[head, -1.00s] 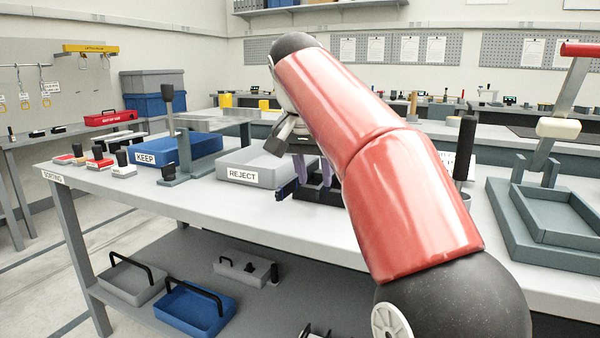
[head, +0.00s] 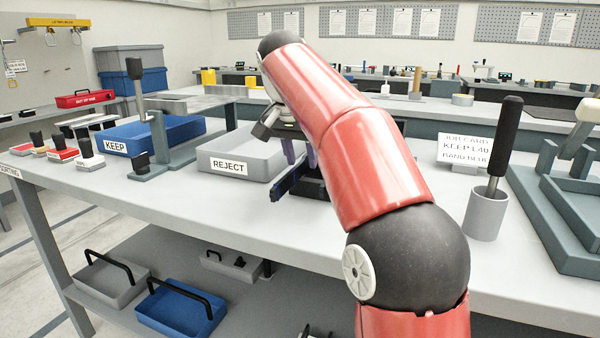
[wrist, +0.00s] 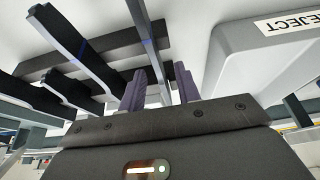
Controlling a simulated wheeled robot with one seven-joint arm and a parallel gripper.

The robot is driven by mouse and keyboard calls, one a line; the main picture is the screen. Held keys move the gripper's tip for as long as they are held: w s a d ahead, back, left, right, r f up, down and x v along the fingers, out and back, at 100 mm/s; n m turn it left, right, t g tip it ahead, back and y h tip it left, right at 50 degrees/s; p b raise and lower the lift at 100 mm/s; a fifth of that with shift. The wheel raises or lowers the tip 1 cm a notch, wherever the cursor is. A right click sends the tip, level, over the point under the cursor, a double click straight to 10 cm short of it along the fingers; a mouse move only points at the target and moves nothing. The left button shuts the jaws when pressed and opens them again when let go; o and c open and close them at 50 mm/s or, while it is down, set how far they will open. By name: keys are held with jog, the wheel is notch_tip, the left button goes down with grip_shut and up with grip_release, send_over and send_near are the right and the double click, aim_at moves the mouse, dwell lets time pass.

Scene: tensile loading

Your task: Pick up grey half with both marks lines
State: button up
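In the wrist view a dark rack (wrist: 105,48) holds several long bars. One thin grey bar (wrist: 146,42) bears a blue mark and runs down between my fingers; I cannot tell whether it carries two mark lines. A darker bar with a pale side (wrist: 75,38) lies to its left. My gripper (wrist: 160,72) is open, its two purple fingers apart on either side of the thin bar. I cannot tell how far above it they are. In the head view my gripper (head: 299,152) is over the dark rack (head: 312,187), which my arm partly hides.
The grey REJECT tray (head: 243,168) stands left of the rack, with the blue KEEP tray (head: 125,137) beyond a grey stand (head: 166,150). A grey cup (head: 486,215) with a black-handled tool stands to the right. The bench front is clear.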

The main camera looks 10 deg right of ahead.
jog(key=shift+x, duration=0.95)
jog(key=shift+c, duration=0.2)
grip_shut()
jog(key=shift+r, duration=0.1)
